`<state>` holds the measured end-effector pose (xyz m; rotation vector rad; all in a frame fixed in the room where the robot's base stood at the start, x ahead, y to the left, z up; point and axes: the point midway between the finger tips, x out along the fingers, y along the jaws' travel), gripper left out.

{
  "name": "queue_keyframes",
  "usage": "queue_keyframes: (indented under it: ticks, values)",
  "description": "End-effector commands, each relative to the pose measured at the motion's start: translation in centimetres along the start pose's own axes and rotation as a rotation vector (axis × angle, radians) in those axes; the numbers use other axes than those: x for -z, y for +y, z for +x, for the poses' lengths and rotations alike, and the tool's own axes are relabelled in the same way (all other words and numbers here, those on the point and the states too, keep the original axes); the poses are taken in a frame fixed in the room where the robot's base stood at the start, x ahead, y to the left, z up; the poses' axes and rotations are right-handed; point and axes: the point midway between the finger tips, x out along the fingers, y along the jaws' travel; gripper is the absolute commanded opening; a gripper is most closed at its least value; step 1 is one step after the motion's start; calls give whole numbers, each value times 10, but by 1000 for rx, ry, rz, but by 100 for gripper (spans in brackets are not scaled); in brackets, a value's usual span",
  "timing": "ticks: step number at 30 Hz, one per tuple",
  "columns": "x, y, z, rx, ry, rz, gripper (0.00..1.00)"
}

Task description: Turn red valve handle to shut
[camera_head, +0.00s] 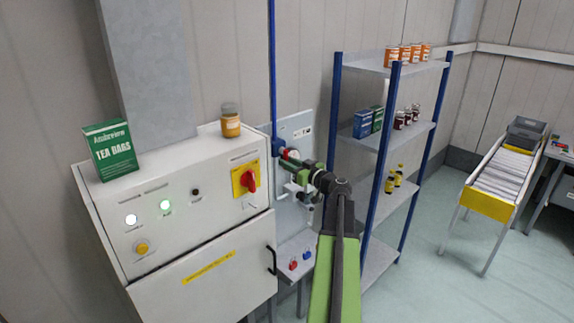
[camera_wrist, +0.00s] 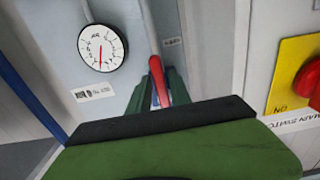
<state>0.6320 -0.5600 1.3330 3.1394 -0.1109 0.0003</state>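The red valve handle (camera_wrist: 158,78) is a slim red lever in the wrist view, standing close to upright in the picture. My gripper (camera_wrist: 157,92) has its green fingers on either side of the lever's lower part. Whether they press on it or stand apart from it I cannot tell. In the head view my gripper (camera_head: 291,164) is at the grey wall panel (camera_head: 301,124), and a little red of the handle (camera_head: 291,153) shows by its tip. The fingers and arm hide most of the valve there.
A round gauge (camera_wrist: 102,47) is left of the handle. The white cabinet with a red-on-yellow main switch (camera_head: 245,180) stands close on the left. A blue-post shelf (camera_head: 375,61) stands right of my arm. A small ledge (camera_head: 291,250) with padlocks is below.

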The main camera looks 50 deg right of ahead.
Motion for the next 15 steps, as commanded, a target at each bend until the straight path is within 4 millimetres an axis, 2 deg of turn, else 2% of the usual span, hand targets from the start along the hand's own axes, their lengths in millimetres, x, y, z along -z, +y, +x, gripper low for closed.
queue_keyframes:
  ticks: [1, 5, 15]
  values:
    - [0, 0, 0, 0, 0, 0, 17]
    - [0, 0, 0, 0, 0, 0, 0]
    - [0, 1, -1, -1, 0, 0, 0]
